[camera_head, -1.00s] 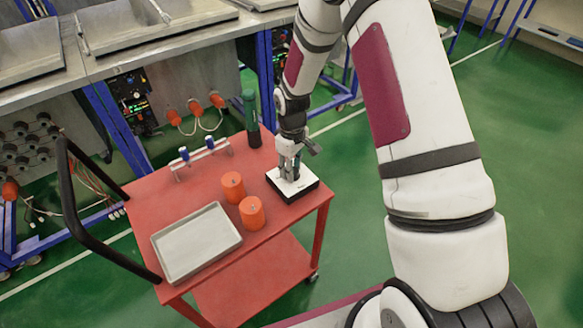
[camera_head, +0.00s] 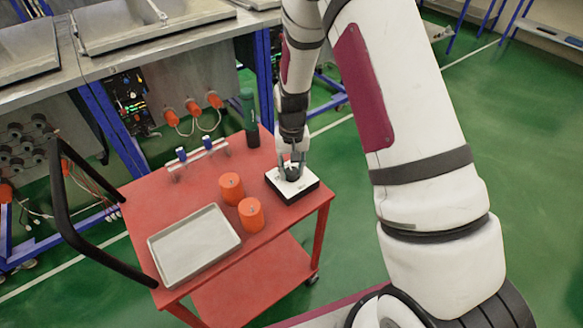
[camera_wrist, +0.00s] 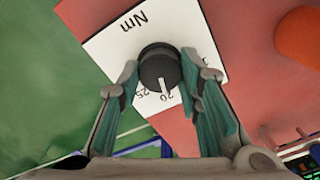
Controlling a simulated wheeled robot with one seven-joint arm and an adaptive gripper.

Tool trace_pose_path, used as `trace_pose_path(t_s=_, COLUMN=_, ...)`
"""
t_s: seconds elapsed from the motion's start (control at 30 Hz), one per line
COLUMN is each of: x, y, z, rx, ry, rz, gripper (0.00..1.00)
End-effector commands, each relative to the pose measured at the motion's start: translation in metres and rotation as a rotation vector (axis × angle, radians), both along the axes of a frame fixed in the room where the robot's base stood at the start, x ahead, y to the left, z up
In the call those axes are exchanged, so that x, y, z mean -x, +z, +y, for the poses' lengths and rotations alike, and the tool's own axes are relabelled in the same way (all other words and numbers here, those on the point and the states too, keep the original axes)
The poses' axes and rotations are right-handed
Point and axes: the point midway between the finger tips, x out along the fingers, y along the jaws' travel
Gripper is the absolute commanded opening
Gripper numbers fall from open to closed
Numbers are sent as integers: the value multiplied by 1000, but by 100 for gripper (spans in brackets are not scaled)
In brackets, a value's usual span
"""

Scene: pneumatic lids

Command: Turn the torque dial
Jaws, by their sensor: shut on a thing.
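The torque dial is a round black knob (camera_wrist: 158,72) on a box with a white face (camera_wrist: 100,45), marked "Nm" and with numbers. In the wrist view its white pointer line is at the "20" mark, with "25" next to it. My gripper (camera_wrist: 160,66) is shut on the knob, one green-padded finger on each side. In the head view my gripper (camera_head: 291,168) reaches down onto the dial box (camera_head: 308,186), which sits at the right of the red cart top. The knob is partly hidden there by the fingers.
The red cart (camera_head: 150,205) also holds two orange cylinders (camera_head: 250,214), a grey tray (camera_head: 225,243), a small rack with blue-topped parts (camera_head: 200,152) and a dark green tool (camera_head: 250,115). A black cart handle (camera_head: 70,215) rises at left. Steel benches stand behind.

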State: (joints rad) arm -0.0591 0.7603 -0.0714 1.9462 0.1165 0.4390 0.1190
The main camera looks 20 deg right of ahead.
Motion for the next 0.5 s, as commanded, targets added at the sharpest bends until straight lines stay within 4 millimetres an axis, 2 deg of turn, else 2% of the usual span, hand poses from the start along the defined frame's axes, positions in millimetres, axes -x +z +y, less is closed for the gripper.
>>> trace_pose_path(t_s=0.5, x=-1, y=0, z=0, rx=0, ry=-81, rz=-2, gripper=4)
